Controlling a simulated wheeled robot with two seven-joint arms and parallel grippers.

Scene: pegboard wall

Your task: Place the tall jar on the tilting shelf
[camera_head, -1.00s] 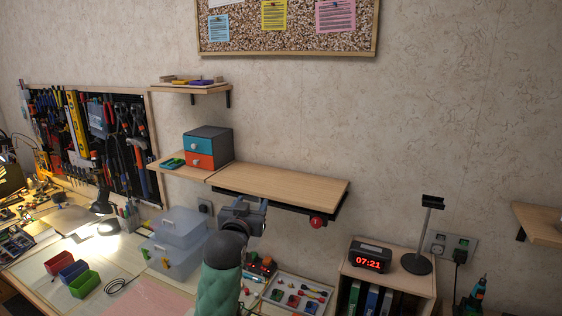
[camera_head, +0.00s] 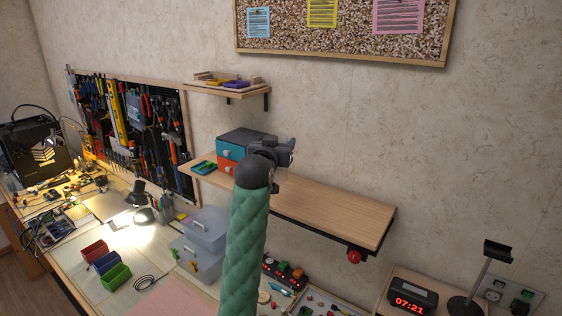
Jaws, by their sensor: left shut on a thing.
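The long wooden shelf (camera_head: 335,211) on the wall has a black frame under it and a red ball at its right end; I take it for the tilting shelf. My left arm in its green sleeve rises from the bottom centre. My left gripper (camera_head: 291,148) is at the shelf's left part, in front of the drawer box as seen here. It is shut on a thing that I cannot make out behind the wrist. I cannot pick out the tall jar anywhere. My right gripper is not in view.
A drawer box (camera_head: 230,150) with blue and orange fronts stands at the shelf's left. A smaller shelf (camera_head: 225,90) hangs above it. Clear bins (camera_head: 205,230) and a red-knobbed device (camera_head: 284,271) are on the bench below. The long shelf's right part is bare.

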